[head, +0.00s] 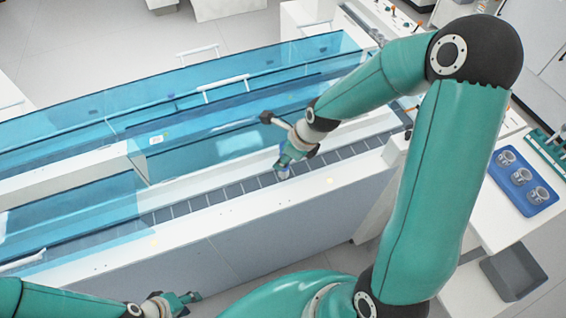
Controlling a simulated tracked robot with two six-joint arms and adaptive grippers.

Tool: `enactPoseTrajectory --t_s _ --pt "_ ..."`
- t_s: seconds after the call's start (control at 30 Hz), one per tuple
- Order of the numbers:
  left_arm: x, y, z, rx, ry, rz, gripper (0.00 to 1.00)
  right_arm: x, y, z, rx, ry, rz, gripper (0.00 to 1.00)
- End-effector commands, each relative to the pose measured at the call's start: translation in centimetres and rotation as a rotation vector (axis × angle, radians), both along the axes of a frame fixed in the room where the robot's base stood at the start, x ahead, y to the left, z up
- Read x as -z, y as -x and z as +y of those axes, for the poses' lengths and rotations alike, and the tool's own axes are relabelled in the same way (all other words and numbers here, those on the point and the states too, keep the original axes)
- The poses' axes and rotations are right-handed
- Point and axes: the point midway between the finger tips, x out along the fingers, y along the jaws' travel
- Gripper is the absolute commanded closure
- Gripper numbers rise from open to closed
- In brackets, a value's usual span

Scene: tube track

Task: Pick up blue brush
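My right gripper (284,168) reaches down over the dark segmented track, between the blue clear covers and the white front rail. A small blue and grey patch shows at its fingertips. I cannot tell whether this is the blue brush or whether the fingers are shut on it. No clear brush shape shows elsewhere in the head view. My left gripper (188,299) is low at the bottom left, in front of the track housing. It looks empty, with its fingers apart.
The track (228,192) runs diagonally in a white housing (240,230). Blue clear covers (60,215) stand over its left and back parts. At the right, a white table holds a blue tray (512,196) with several metal cups. A grey bin (513,270) sits below.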

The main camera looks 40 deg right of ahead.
Motion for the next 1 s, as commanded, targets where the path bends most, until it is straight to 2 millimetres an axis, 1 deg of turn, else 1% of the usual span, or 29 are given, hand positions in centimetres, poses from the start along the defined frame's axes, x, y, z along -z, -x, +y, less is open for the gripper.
enactPoseTrajectory --t_s 0.03,0.1,0.13,0.77,0.87,1.0 --pt "0.0 0.0 0.0 0.000 0.000 0.000 0.60 0.0 0.0 0.0 0.000 0.000 0.000 0.87" --pt "0.0 0.0 0.0 0.000 0.000 0.000 0.60 0.0 0.0 0.0 0.000 0.000 0.000 0.99" --pt "0.0 0.0 0.0 0.000 0.000 0.000 0.60 0.0 0.0 0.0 0.000 0.000 0.000 1.00" --pt "0.0 0.0 0.0 0.000 0.000 0.000 0.60 0.1 0.1 0.1 -0.002 0.000 0.004 1.00" --pt "0.0 0.0 0.0 0.000 0.000 0.000 0.60 -0.2 0.1 0.1 -0.002 0.000 0.004 1.00" --pt "-0.1 0.0 0.0 0.000 0.000 0.000 0.60 -1.1 0.0 0.1 -0.003 0.000 0.001 1.00"
